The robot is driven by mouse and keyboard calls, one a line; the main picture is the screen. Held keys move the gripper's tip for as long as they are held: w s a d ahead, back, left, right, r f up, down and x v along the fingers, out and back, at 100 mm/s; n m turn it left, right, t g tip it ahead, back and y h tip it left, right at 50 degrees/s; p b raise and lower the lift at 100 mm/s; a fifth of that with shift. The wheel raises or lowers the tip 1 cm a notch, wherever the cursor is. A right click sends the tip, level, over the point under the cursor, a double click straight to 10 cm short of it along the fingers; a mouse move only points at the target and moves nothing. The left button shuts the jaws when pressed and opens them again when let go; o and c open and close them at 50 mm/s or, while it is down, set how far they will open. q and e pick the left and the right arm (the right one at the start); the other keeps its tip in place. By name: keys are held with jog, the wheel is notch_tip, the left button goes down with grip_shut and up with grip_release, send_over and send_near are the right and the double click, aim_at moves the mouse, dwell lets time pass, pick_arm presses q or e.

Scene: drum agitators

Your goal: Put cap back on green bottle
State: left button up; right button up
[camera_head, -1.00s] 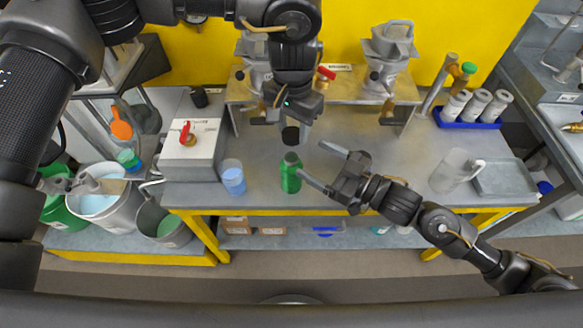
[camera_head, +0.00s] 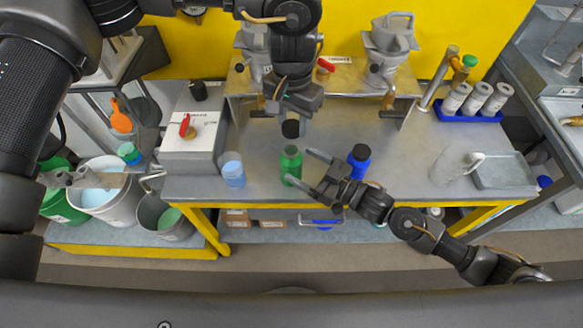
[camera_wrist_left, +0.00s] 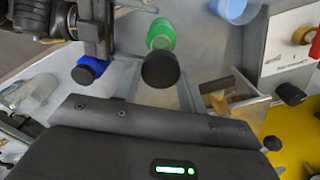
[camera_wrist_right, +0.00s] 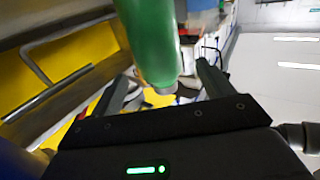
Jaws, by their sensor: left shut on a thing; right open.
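The green bottle (camera_head: 291,167) stands upright and uncapped on the grey table. My left gripper (camera_head: 290,120) is shut on a black cap (camera_head: 291,129), held just above and behind the bottle in the head view. In the left wrist view the cap (camera_wrist_left: 160,70) is between the fingers, with the green bottle (camera_wrist_left: 160,36) beyond it. My right gripper (camera_head: 299,167) is open, its fingertips at the bottle's right side. The lower finger overlaps the bottle's lower part. In the right wrist view the bottle (camera_wrist_right: 150,42) appears between the spread fingers; contact cannot be told.
A blue bottle with a black cap (camera_head: 359,163) stands close behind my right gripper. A light blue cup (camera_head: 233,174) is left of the green bottle. A grey box with a red handle (camera_head: 190,140) and a clear jug (camera_head: 450,168) stand farther out. The table's front edge is near.

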aim_at(301, 165)
jog(key=shift+x, duration=2.2)
jog(key=shift+c, duration=0.3)
jog(key=c, duration=1.4)
pick_arm(q)
jog(key=shift+a+f, duration=0.1)
jog(key=shift+f, duration=2.4)
